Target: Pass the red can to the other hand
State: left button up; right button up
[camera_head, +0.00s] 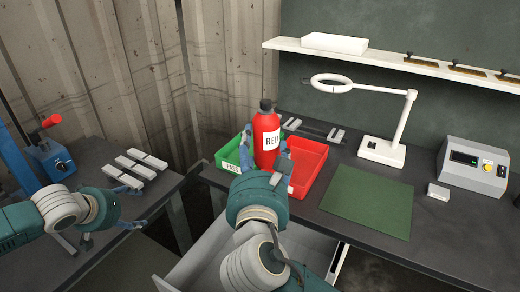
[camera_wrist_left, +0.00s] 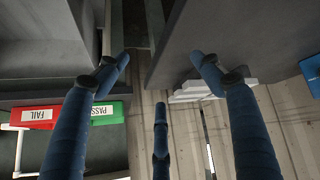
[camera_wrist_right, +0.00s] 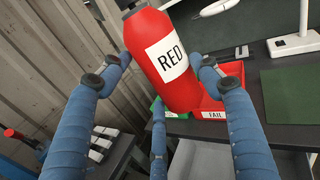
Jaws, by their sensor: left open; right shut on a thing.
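The red can (camera_head: 266,130) is a bottle-shaped container with a dark cap and a white label reading RED. My right gripper (camera_head: 266,160) is shut on it and holds it upright in front of the bins. In the right wrist view the can (camera_wrist_right: 160,40) sits between the blue fingers (camera_wrist_right: 160,80), tilted in the picture. My left gripper (camera_head: 115,200) is open and empty at the left, near the side table's edge and well apart from the can. In the left wrist view its fingers (camera_wrist_left: 160,75) are spread with nothing between them.
A green PASS bin (camera_head: 230,153) and a red FAIL bin (camera_head: 308,165) stand on the dark bench, with a green mat (camera_head: 368,202), a magnifier lamp (camera_head: 383,150) and a grey device (camera_head: 473,166) to the right. The left table holds pale metal parts (camera_head: 141,162) and a blue press (camera_head: 50,158).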

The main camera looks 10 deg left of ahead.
jog(key=shift+w+d, duration=0.2)
pick_arm(q)
jog(key=s+d+f+m+g+h, duration=0.1)
jog(key=s+d+f+m, duration=0.15)
jog(key=s+d, duration=0.45)
pick_arm(e)
jog(key=shift+a, duration=0.1)
pick_arm(q)
jog(key=s+a+f+n+g, duration=0.15)
jog(key=s+a+f, duration=0.3)
jog(key=f, duration=0.45)
jog(key=s+a+f+n+g, duration=0.15)
jog(key=s+a+f, duration=0.3)
jog(key=f, duration=0.45)
jog(key=s+d+f+n+g, duration=0.15)
jog(key=s+d+f, duration=0.25)
jog(key=s+f, duration=0.95)
jog(key=s+d+f+m+g+h, duration=0.15)
jog(key=s+d+f+g, duration=0.25)
jog(key=s+d+f, duration=1.25)
pick_arm(e)
jog(key=shift+s, duration=0.1)
pick_arm(q)
jog(key=w+d+f+m+t+y, duration=0.1)
jog(key=d+f+m+t+y, duration=0.1)
jog(key=f+m, duration=0.3)
jog(key=d+m, duration=0.1)
jog(key=m, duration=0.1)
jog(key=shift+d+f+m, duration=0.35)
